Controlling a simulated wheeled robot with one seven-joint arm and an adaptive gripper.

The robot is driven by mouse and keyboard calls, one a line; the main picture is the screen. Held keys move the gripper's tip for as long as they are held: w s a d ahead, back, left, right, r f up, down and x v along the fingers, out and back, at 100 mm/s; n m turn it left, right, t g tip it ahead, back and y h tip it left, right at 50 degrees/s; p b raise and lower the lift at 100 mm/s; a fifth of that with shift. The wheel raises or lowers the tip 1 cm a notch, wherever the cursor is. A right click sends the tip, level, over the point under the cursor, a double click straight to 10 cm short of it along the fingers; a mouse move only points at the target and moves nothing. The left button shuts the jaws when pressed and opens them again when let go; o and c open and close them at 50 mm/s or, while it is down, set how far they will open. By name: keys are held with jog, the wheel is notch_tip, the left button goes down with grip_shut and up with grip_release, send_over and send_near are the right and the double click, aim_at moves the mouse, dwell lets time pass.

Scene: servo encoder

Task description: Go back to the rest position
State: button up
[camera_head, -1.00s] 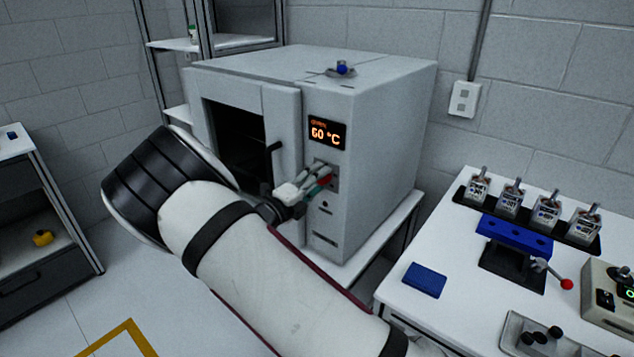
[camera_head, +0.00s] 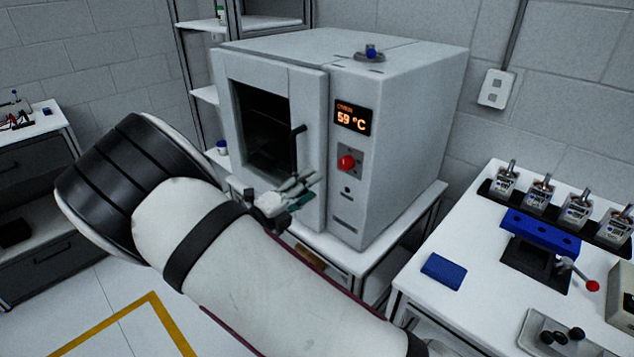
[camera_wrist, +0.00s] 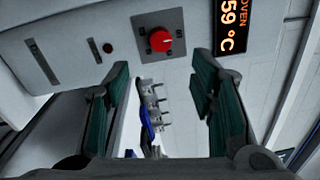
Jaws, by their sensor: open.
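My gripper (camera_head: 303,190) is in front of the oven's lower front, left of the control panel in the head view. In the wrist view my gripper (camera_wrist: 160,85) has its two green-padded fingers wide apart, with nothing between them. The grey oven (camera_head: 415,130) stands on a white table. Its red knob (camera_head: 347,162) is clear of my gripper; the knob also shows in the wrist view (camera_wrist: 160,41), beyond the fingertips. The oven display (camera_head: 353,118) reads 59 °C. My arm crosses the lower middle of the head view.
The oven's front window is dark, with a black handle (camera_head: 298,148) close above my gripper. At right, a white table (camera_head: 432,298) holds a blue block (camera_head: 443,271), a blue fixture (camera_head: 540,231) and several small devices. Floor shows at lower left.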

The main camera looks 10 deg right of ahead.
jog(key=shift+a, duration=0.1)
jog(key=s+d+r+m+g+y, duration=0.3)
jog(key=s+d+r+m+g, duration=0.15)
jog(key=s+d+m, duration=0.45)
jog(key=s+d+r+m+g+y, duration=0.3)
jog(key=s+d+r+m+g, duration=0.25)
jog(key=m, duration=0.65)
jog(key=s+a+r+m+t+y, duration=0.2)
jog(key=s+r+m+y, duration=0.1)
jog(key=s+m, duration=0.7)
jog(key=s+a+r+m+t+y, duration=0.2)
jog(key=s+m+y, duration=0.4)
jog(key=s+m, duration=0.4)
jog(key=shift+v, duration=0.85)
jog(key=shift+a, duration=0.15)
